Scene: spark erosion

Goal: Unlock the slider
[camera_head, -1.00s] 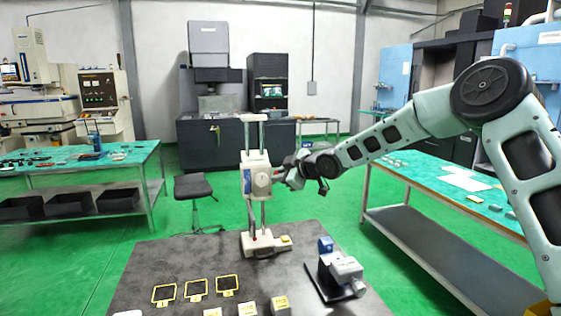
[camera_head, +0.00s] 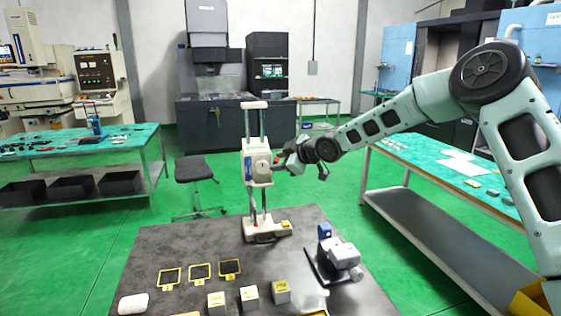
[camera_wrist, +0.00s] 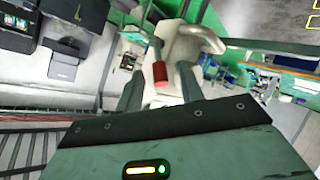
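A white height gauge (camera_head: 258,163) with two upright posts and a round dial on its slider stands on the dark table. Its base (camera_head: 266,231) is near the far edge. My gripper (camera_head: 283,163) is at the right side of the slider, at dial height. In the wrist view a red knob (camera_wrist: 160,72) on a pale body (camera_wrist: 192,45) shows between my gripper's two fingers (camera_wrist: 160,92). The fingers are apart, one on each side of the knob. I cannot tell whether they touch anything.
The dark table (camera_head: 190,245) also bears several yellow-framed plates (camera_head: 200,271), pale blocks (camera_head: 249,297) and a small vise-like device (camera_head: 341,256). A green-topped bench (camera_head: 440,167) stands to the right and another (camera_head: 80,140) to the left. A stool (camera_head: 194,168) is behind.

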